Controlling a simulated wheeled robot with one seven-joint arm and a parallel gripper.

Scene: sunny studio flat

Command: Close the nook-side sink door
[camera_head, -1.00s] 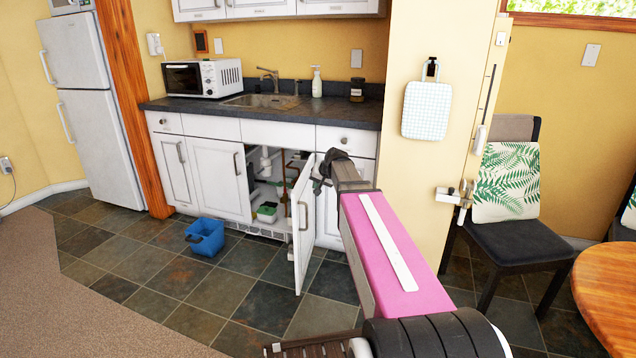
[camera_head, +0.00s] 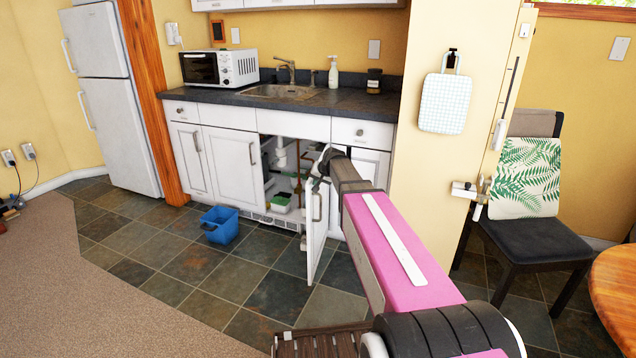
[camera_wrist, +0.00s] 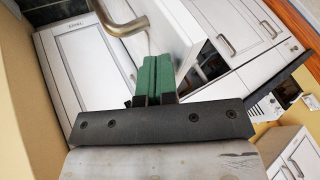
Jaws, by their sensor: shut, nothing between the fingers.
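The nook-side sink door (camera_head: 316,222) is a white panel with a metal bar handle. It stands swung well open, out from the cabinet under the sink (camera_head: 283,91). The door also shows in the wrist view (camera_wrist: 186,22), with its handle (camera_wrist: 116,27) just beyond my fingers. My gripper (camera_head: 322,168) is at the upper part of the door, near its top edge. Its green fingers show in the wrist view (camera_wrist: 154,78), pressed together and empty. I cannot tell whether they touch the door. The arm hides part of the cabinet front behind it.
A blue bucket (camera_head: 220,225) stands on the tiles left of the open door. A green-topped box (camera_head: 281,203) and pipes are inside the cabinet. A wall end (camera_head: 432,160) is close on the right, with a chair (camera_head: 535,245) beyond. Tiled floor before the cabinets is mostly clear.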

